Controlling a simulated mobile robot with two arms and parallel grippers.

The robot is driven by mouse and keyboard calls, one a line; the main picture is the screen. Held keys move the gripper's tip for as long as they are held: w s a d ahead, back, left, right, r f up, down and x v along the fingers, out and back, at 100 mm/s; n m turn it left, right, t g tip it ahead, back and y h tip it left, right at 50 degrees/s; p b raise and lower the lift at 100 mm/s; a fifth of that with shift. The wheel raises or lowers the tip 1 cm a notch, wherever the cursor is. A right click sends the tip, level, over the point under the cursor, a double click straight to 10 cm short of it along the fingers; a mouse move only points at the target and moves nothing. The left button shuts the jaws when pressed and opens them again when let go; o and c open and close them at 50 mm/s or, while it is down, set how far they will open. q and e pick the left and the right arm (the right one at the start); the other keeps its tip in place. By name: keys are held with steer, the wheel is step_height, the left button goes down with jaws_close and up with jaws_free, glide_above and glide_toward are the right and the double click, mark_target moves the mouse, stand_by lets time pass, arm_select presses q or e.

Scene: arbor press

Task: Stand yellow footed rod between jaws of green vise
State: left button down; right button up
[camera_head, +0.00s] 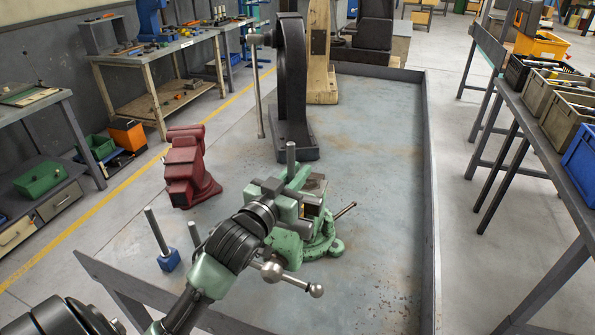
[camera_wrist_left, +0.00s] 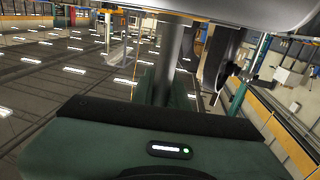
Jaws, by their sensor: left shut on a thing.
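A grey upright rod (camera_head: 291,158) rises from my left gripper (camera_head: 284,192), which is shut on it. In the left wrist view the rod (camera_wrist_left: 165,62) stands close in front of the gripper body. No yellow foot shows; the rod's lower end is hidden by the gripper and vise, so I cannot tell its foot colour. The green vise (camera_head: 318,243) stands on the grey floor plate directly below and behind the gripper. The gripper and arm hide much of its jaws, so I cannot tell whether the rod is between them. My right gripper is not in view.
A blue-footed rod (camera_head: 168,259) stands at the left. Another grey rod (camera_head: 194,233) is partly hidden behind my arm. A red vise (camera_head: 188,172) stands beyond them, and the black arbor press (camera_head: 293,95) behind. The plate's right side is clear up to its raised edge.

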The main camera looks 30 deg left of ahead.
arm_select(q)
steer(key=shift+f, duration=0.1)
stand_by(0.8)
steer(key=c, duration=1.3)
jaws_free()
